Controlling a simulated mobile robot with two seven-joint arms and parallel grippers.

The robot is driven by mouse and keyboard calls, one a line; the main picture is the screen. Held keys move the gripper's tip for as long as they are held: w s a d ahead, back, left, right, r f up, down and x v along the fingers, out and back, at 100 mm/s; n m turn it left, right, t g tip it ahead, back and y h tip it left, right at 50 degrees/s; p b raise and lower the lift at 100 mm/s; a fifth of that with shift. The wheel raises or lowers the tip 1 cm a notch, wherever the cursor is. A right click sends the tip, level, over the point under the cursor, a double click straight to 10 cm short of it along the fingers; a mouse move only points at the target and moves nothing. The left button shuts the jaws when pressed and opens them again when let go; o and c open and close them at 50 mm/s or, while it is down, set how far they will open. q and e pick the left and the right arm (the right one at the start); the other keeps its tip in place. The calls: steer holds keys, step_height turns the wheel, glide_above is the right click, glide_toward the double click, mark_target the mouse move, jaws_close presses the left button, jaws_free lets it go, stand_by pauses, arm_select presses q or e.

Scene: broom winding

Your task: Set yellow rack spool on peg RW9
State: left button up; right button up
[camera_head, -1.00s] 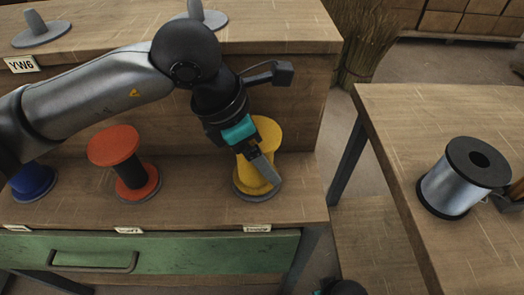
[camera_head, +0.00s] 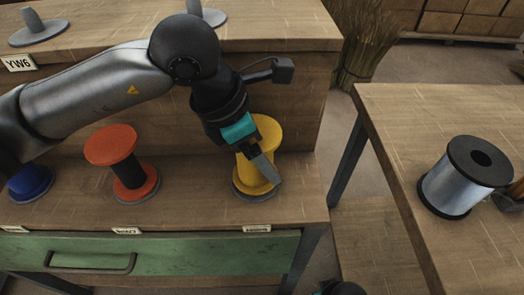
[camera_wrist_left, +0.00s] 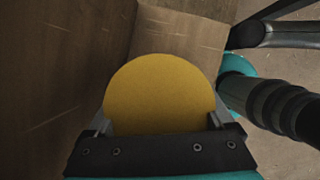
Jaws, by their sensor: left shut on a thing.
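The yellow spool (camera_head: 266,132) stands at the right end of the lower shelf, above a grey disc (camera_head: 255,196). I cannot tell whether it is clear of that disc. My left gripper (camera_head: 263,170) is shut on it, with one finger showing across its front. In the left wrist view the spool's round yellow flange (camera_wrist_left: 160,95) lies between the two fingers. Two grey pegs with round bases stand on the upper shelf, one at the far left (camera_head: 38,30) and one behind my arm (camera_head: 207,14). I read no RW9 label. My right gripper's fingers are not seen.
An orange spool (camera_head: 112,146) and a blue spool (camera_head: 30,181) stand left on the lower shelf. A label reading YW6 (camera_head: 18,63) is on the upper shelf's edge. A wire spool (camera_head: 462,180) stands on the right table (camera_head: 420,110). A gap separates the tables.

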arm_select(q)
steer(key=shift+b, duration=0.3)
stand_by(0.4)
steer(key=shift+f+b, duration=0.55)
steer(key=shift+b, duration=0.05)
steer(key=o, duration=1.1)
steer(key=shift+o, duration=0.2)
steer(key=shift+r, duration=0.1)
steer(key=shift+p+v, duration=2.9)
steer(key=shift+v, duration=2.5)
